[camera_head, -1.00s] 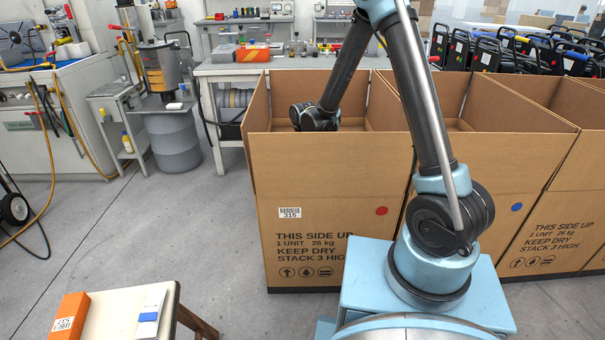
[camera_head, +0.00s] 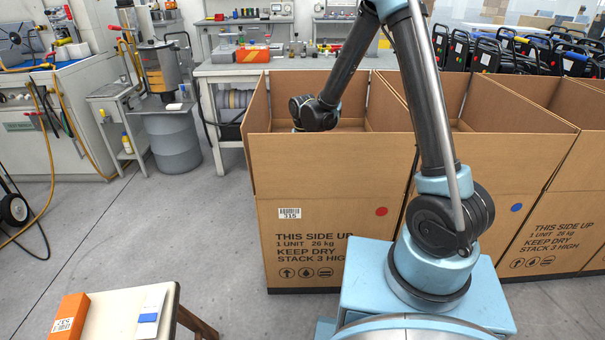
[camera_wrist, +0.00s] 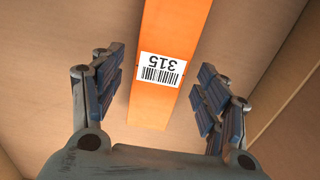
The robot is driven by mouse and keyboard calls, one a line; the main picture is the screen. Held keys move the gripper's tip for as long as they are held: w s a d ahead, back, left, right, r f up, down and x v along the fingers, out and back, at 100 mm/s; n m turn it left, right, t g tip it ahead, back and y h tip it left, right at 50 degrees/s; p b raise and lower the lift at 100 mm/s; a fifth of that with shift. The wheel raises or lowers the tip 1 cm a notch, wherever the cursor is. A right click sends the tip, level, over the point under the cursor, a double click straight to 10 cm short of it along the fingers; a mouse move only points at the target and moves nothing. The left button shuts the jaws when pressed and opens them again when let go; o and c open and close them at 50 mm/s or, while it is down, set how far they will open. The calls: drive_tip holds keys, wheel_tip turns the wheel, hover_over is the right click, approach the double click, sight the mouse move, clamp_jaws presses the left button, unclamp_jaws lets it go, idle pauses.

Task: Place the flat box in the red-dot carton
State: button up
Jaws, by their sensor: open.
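The red-dot carton (camera_head: 335,170) stands open-topped in the middle of the head view, with a red dot and a 315 label on its front. My gripper is hidden inside it in the head view, with the wrist above the opening. In the wrist view, my gripper (camera_wrist: 160,78) is open. A long flat orange box (camera_wrist: 170,35) with a 315 label lies between the fingers, inside brown cardboard walls. Gaps show between the box and both rows of finger pads. I cannot tell whether the box rests flat on the carton floor.
A blue-dot carton (camera_head: 492,170) stands close on the right, with another beyond it. A small table (camera_head: 112,305) at the lower left holds another orange box (camera_head: 70,318) and a white-and-blue box (camera_head: 150,312). A workbench (camera_head: 300,67) stands behind the cartons.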

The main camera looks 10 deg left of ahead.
wheel_tip(320, 180, up, 9)
idle(0.5)
drive_tip(key=shift+r, duration=0.1)
